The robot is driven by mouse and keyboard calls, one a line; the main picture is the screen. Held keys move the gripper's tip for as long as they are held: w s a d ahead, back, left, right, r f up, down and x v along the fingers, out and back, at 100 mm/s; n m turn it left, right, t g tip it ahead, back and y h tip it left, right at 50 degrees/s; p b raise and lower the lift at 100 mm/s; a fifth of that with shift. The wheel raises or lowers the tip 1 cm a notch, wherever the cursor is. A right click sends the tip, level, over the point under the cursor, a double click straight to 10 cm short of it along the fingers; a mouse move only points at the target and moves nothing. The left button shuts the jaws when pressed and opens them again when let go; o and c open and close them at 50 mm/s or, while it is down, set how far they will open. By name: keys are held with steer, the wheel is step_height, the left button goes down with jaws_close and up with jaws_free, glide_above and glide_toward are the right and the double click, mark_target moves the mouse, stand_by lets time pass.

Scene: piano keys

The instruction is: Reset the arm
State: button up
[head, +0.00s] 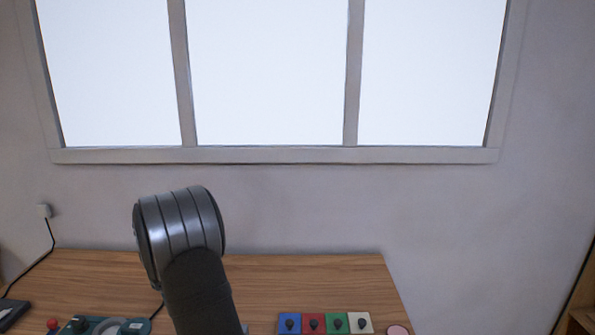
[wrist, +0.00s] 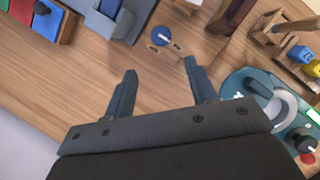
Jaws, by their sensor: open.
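My gripper (wrist: 158,92) shows in the wrist view with its two dark fingers spread apart and nothing between them. It hangs above the wooden table (wrist: 90,92), and the fingers touch nothing that I can see. In the head view one of my arm's joints rises in front of the table (head: 340,272), left of the middle; the gripper itself is out of that view. The piano keys, a row of blue, red, green and white blocks with dark knobs (head: 338,324), lie at the table's front; part of the row shows in the wrist view at the upper left (wrist: 50,18).
A teal device (wrist: 262,88) with a grey ring and knobs is right of the fingers. A small blue dial (wrist: 161,36) and wooden racks with coloured blocks (wrist: 303,54) lie beyond. A window (head: 268,70) fills the back wall. The table's back right is clear.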

steer(key=x, duration=1.2)
steer(key=shift+f, duration=0.1)
steer(key=shift+d+f+m, duration=0.15)
steer(key=shift+f+m, duration=0.1)
steer(key=shift+m, duration=0.05)
steer(key=m, duration=0.2)
steer(key=m+g+y, duration=0.1)
steer(key=m, duration=0.1)
steer(key=shift+d+m+y, duration=0.15)
steer(key=shift+m+y, duration=0.15)
steer(key=m+y, duration=0.1)
steer(key=m, duration=0.2)
steer(key=shift+d+g, duration=0.15)
steer(key=shift+g, duration=0.15)
steer(key=m+y, duration=0.1)
steer(key=m, duration=0.1)
steer(key=m+y, duration=0.1)
steer(key=m, duration=0.1)
steer(key=shift+d+r+m, duration=0.1)
steer(key=shift+d+m, duration=0.05)
steer(key=shift+m, duration=0.25)
steer(key=m, duration=0.2)
steer(key=m+t+y, duration=0.1)
steer(key=m, duration=0.1)
steer(key=shift+s+d+y, duration=0.1)
steer(key=shift+y, duration=0.2)
